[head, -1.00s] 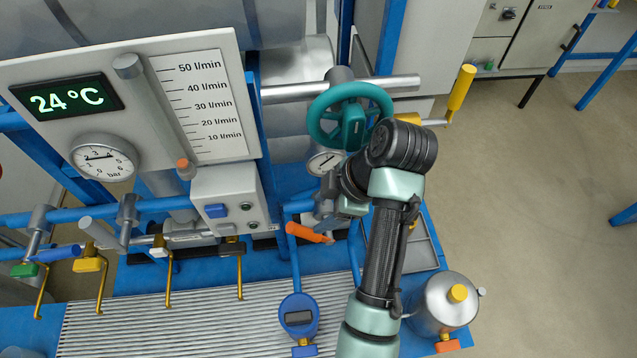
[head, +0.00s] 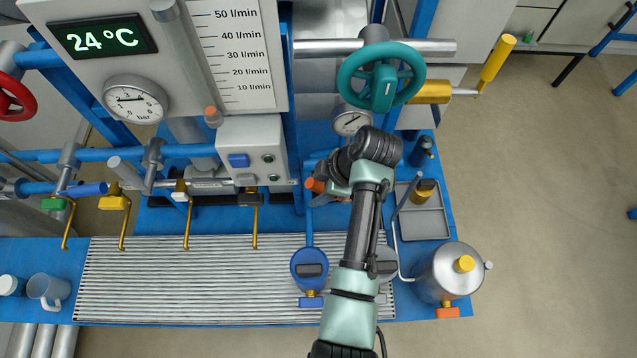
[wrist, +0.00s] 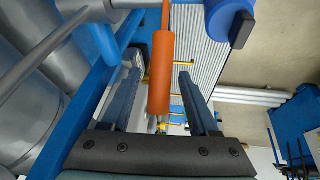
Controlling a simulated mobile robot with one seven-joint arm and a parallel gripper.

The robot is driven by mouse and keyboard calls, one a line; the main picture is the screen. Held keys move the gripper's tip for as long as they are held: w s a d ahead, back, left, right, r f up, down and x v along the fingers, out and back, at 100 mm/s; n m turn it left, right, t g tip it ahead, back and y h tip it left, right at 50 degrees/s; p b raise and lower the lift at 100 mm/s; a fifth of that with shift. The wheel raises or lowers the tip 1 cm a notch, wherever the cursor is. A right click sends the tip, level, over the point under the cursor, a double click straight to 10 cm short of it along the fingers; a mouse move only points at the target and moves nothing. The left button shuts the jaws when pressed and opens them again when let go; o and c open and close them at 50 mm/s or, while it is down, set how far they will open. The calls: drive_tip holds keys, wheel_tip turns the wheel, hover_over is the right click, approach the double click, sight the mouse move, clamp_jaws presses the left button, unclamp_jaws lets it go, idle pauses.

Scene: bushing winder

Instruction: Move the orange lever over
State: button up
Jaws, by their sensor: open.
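The orange lever (head: 314,185) shows in the head view below the blue pipework, right of the white control box. My gripper (head: 328,190) is right at it and hides part of it. In the wrist view the orange lever (wrist: 160,75) hangs down from the top, its handle between the two dark fingers of my gripper (wrist: 160,78). The fingers are open, with a visible gap on each side of the handle. The lever's pivot is out of the wrist view.
A teal handwheel (head: 381,77) and a small gauge (head: 351,121) stand just above my wrist. A metal canister (head: 448,272) stands at the lower right.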

clamp_jaws()
idle(0.3)
idle(1.2)
